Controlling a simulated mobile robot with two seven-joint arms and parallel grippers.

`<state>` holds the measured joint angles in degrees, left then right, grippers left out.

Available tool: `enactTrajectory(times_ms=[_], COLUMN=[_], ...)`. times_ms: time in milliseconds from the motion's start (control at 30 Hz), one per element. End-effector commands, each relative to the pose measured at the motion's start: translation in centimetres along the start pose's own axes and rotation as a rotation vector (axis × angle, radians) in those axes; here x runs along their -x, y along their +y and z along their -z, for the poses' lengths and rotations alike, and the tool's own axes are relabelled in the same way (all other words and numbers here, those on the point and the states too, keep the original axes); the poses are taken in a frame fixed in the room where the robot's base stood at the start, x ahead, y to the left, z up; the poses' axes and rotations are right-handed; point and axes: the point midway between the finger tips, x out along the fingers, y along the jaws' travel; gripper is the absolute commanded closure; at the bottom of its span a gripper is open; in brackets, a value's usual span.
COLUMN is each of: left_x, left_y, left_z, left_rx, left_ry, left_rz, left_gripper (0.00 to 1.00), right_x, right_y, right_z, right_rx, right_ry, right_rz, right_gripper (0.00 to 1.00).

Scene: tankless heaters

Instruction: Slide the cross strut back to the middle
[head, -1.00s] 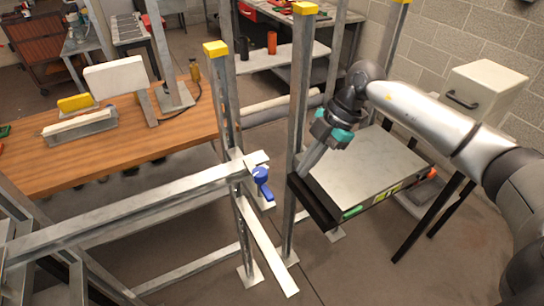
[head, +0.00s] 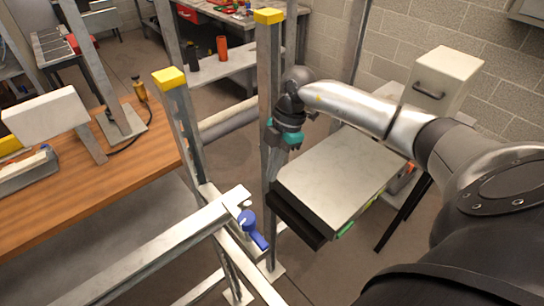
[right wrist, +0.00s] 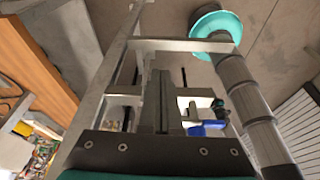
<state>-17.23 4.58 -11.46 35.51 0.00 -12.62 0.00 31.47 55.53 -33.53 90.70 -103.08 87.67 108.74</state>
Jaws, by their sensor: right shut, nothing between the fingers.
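The cross strut (head: 160,250) is a grey steel bar running from the lower left up to the post with the yellow cap (head: 170,78). A blue-handled clamp (head: 248,224) sits at its right end. My right gripper (head: 273,168) is beside the second yellow-capped post (head: 268,70), above and right of the clamp. Its fingers are partly lost against the post. In the right wrist view the gripper (right wrist: 160,95) is shut and empty, with the blue handle (right wrist: 207,128) showing right of the fingers. My left gripper is not in view.
A flat grey box (head: 340,175) on a dark stand is close to the right of my right gripper. A wooden bench (head: 140,165) fills the left. A white cabinet (head: 445,80) stands at the back right. Another bar slants down past the clamp.

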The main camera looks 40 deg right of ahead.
Motion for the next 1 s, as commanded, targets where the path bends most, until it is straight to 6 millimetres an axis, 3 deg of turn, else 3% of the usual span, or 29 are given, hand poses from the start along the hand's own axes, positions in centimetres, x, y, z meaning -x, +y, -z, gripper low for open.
enactTrajectory(times_ms=[233, 300, 500, 1000], left_x=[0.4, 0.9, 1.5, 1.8], left_y=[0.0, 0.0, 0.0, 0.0], left_z=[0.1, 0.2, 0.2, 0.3], left_rx=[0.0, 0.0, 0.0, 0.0], left_ry=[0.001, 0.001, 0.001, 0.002], left_rz=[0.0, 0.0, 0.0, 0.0], left_gripper=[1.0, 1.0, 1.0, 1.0], right_x=[-5.2, -5.1, -5.7, -5.9], right_y=[-0.1, 0.0, 0.0, 0.0], right_z=[0.3, 1.8, 3.5, 4.2], right_rx=[0.0, 0.004, 0.001, 0.001], right_ry=[0.003, 0.004, 0.001, 0.001], right_rz=[0.002, 0.0, -0.001, 0.0], right_gripper=[1.0, 1.0, 1.0, 1.0])
